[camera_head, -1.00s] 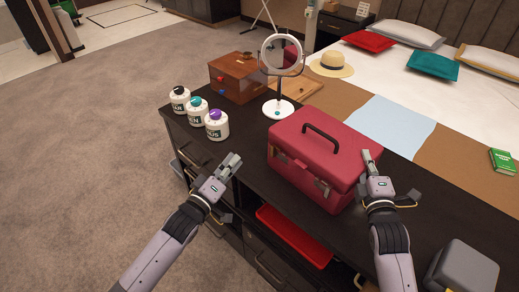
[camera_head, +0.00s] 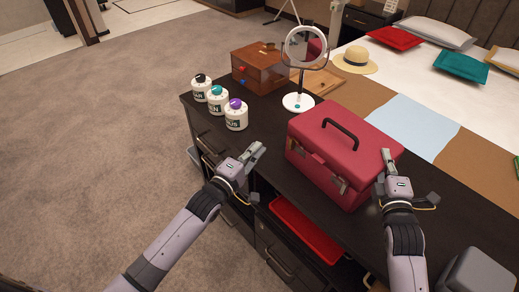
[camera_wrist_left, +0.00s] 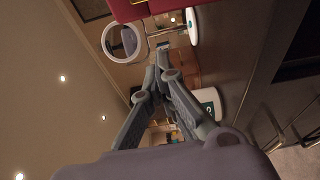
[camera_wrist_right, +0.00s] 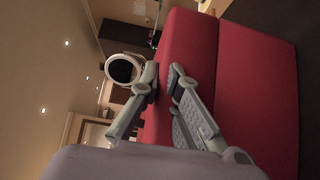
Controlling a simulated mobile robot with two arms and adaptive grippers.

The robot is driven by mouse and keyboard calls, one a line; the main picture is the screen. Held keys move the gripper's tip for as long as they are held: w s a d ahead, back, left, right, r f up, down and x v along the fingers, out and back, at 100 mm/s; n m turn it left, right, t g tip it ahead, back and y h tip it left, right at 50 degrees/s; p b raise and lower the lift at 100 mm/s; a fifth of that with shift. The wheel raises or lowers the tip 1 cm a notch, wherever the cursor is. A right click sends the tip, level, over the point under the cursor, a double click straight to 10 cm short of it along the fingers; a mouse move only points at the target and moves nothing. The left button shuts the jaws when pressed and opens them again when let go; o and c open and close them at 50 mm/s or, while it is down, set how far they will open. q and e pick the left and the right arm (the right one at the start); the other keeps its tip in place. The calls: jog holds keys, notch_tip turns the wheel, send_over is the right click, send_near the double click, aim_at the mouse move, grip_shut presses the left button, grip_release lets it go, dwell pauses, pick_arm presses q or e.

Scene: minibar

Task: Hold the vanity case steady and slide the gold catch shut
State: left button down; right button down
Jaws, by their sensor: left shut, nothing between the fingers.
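The red vanity case (camera_head: 340,150) stands upright on the dark cabinet top, lid down, dark handle up. Its front has two small metal catches, one near the left (camera_head: 296,145) and one near the right (camera_head: 338,184). Their exact position is too small to tell. My left gripper (camera_head: 260,148) is shut and empty, just left of the case and apart from it. It also shows shut in the left wrist view (camera_wrist_left: 162,48). My right gripper (camera_head: 388,156) is at the case's right side. In the right wrist view its fingertips (camera_wrist_right: 164,72) are slightly apart, close to the red surface (camera_wrist_right: 250,95); contact is unclear.
Several things stand behind the case: a round mirror (camera_head: 303,50), a wooden box (camera_head: 258,70) and three white jars with black, teal and purple (camera_head: 236,116) lids. A red tray (camera_head: 305,230) lies below the front edge. A grey box (camera_head: 478,272) is at lower right.

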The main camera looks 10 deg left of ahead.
jog(key=shift+f, duration=0.1)
pick_arm(q)
jog(key=w+d, duration=0.4)
jog(key=d, duration=0.1)
jog(key=shift+w+d, duration=0.3)
jog(key=shift+w, duration=0.1)
jog(key=shift+s+d, duration=0.9)
jog(key=shift+d, duration=0.3)
jog(key=s+a, duration=0.6)
jog(key=s, duration=0.1)
jog(key=shift+a, duration=0.35)
